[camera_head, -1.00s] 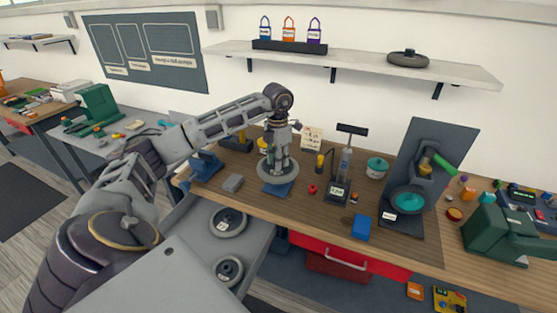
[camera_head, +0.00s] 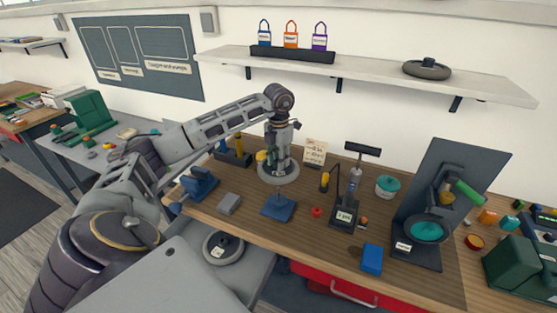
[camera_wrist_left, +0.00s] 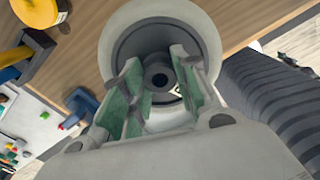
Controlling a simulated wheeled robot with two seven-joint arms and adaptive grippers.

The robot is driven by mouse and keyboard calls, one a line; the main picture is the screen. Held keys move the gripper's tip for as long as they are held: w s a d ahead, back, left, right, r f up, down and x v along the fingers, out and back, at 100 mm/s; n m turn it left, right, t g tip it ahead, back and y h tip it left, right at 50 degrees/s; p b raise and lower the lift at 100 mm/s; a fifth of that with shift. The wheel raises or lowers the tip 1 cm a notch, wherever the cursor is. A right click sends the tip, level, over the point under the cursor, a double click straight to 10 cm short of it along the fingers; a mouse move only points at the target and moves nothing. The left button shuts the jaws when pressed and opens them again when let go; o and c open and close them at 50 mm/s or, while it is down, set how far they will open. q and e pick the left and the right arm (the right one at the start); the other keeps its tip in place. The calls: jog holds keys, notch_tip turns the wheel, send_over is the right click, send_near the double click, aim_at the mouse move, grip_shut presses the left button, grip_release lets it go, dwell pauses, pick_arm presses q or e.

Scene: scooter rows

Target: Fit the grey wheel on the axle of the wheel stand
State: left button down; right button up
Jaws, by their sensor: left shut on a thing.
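My left gripper (camera_head: 279,156) points down over the wooden bench and is shut on the grey wheel (camera_head: 291,176). The wheel hangs roughly level. In the left wrist view the gripper (camera_wrist_left: 152,90) has its green-padded fingers around the hub of the grey wheel (camera_wrist_left: 207,35). The wheel stand (camera_head: 279,208) is a blue base with a thin upright axle, on the bench in front of and below the wheel in the head view. The wheel appears apart from the axle. My right gripper does not show.
Another wheel (camera_head: 223,247) lies in a grey tray below the bench edge. A grey block (camera_head: 228,204), blue vise (camera_head: 199,183), red knob (camera_head: 316,212), pump (camera_head: 345,210) and blue box (camera_head: 372,259) stand around the stand. A shelf (camera_head: 390,72) runs above.

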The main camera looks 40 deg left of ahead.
pick_arm(q)
jog(key=shift+f+b, duration=1.6)
jog(key=shift+f, duration=1.2)
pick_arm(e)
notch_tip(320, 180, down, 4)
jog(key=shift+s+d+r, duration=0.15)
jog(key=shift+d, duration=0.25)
pick_arm(q)
jog(key=shift+d+f+b, duration=0.1)
jog(key=shift+f+b, duration=0.2)
jog(key=shift+b, duration=0.1)
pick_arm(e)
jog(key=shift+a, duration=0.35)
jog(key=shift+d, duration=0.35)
pick_arm(q)
jog(key=shift+f+b, duration=0.3)
jog(key=shift+f, duration=0.1)
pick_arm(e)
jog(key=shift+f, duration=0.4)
